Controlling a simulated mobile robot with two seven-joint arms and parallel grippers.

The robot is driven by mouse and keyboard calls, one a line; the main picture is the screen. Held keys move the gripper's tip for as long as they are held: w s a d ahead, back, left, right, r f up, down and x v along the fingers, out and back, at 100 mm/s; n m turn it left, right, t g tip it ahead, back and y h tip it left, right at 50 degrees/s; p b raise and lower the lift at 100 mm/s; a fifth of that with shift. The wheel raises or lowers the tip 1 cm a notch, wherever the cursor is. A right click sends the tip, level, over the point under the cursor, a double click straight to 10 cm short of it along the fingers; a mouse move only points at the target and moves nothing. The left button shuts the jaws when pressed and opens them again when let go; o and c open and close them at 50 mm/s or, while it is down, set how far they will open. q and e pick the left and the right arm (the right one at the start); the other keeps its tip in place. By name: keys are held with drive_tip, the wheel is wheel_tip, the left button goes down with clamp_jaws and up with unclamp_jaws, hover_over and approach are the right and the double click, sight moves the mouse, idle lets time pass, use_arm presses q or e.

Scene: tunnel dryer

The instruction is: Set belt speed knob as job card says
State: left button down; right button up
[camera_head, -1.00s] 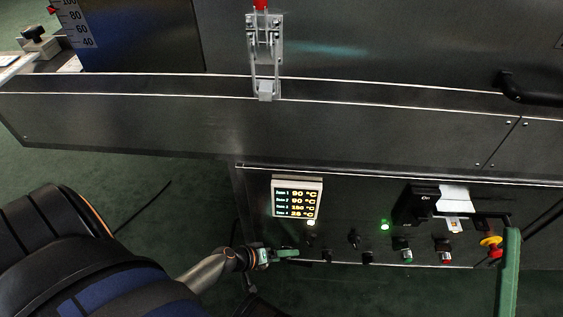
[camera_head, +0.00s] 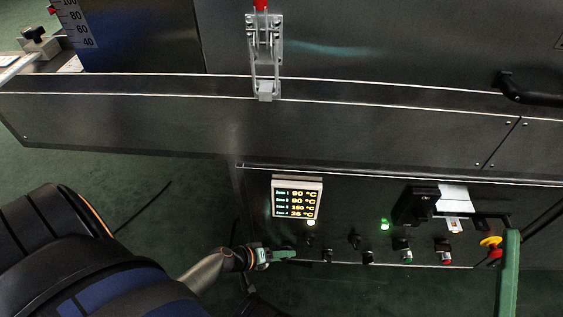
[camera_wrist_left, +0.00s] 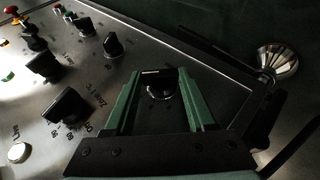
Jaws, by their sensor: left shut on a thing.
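My left gripper (camera_head: 292,254) is at the left end of the dark control panel (camera_head: 345,226), low on its face. In the left wrist view, its two green fingers (camera_wrist_left: 160,92) are shut on a black knob (camera_wrist_left: 160,82), one finger on each side. The fingers partly cover the knob, and its label and scale are not readable, so I cannot tell its setting.
A lit zone temperature display (camera_head: 297,199) sits above the gripper. A green lamp (camera_head: 385,225), several knobs and a red-yellow knob (camera_head: 491,242) lie to the right.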

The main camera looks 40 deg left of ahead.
use_arm(q)
drive_tip(key=c, duration=1.6)
unclamp_jaws()
drive_tip(key=shift+s+a+f+n+t+h, duration=0.1)
drive_tip(key=shift+a+f+n+t+h, duration=0.15)
drive_tip(key=shift+t+h, duration=0.25)
drive_tip(key=shift+s+a+f+n+t+h, duration=0.1)
drive_tip(key=shift+a+f+n+t+h, duration=0.1)
drive_tip(key=shift+t+h, duration=0.3)
drive_tip(key=c, duration=1.6)
unclamp_jaws()
drive_tip(key=c, duration=1.6)
unclamp_jaws()
drive_tip(key=shift+d+r+h, duration=0.1)
drive_tip(key=shift+h, duration=0.2)
drive_tip(key=c, duration=1.6)
unclamp_jaws()
drive_tip(key=c, duration=0.5)
unclamp_jaws()
drive_tip(key=shift+c, duration=0.2)
drive_tip(key=o, duration=0.3)
drive_tip(key=shift+d+r, duration=0.1)
drive_tip(key=shift+d, duration=0.05)
drive_tip(key=p+v, duration=0.3)
drive_tip(key=v, duration=0.9)
drive_tip(key=shift+s+p, duration=0.25)
drive_tip(key=shift+p, duration=0.05)
